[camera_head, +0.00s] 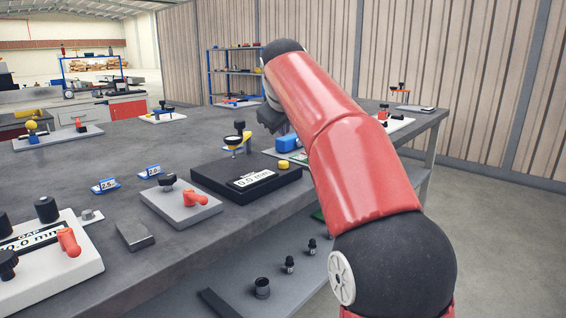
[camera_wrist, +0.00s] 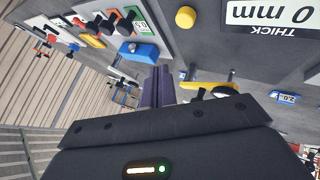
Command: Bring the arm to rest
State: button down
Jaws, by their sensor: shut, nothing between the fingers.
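My gripper (camera_head: 270,119) hangs over the far part of the grey workbench (camera_head: 70,180), just behind the black gauge block with the "0.0 mm" display. In the head view my red arm reaches up from the lower right and bends down to the gripper, partly hiding it. In the wrist view the dark fingers (camera_wrist: 158,86) are together with nothing between them. The gripper appears above the bench top, close to a blue block (camera_head: 288,142), which also shows in the wrist view (camera_wrist: 138,51).
A grey plate with a red handle (camera_head: 194,198) and a "GAP" unit (camera_head: 85,262) stand nearer. Small dark parts lie on the lower shelf (camera_head: 240,275). Open floor (camera_head: 500,240) lies right.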

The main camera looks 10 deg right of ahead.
jog(key=s+f+m+g, duration=0.1)
jog(key=s+f+m, duration=0.1)
jog(key=s+f, duration=0.7)
jog(key=s+f+m+g+y, duration=0.1)
jog(key=s+f+m, duration=0.1)
jog(key=s+f, duration=0.7)
jog(key=s+f+m+g+y, duration=0.1)
jog(key=s+f, duration=0.8)
jog(key=s, duration=0.9)
jog(key=shift+s+m, duration=0.35)
jog(key=shift+m, duration=0.45)
jog(key=shift+d, duration=0.1)
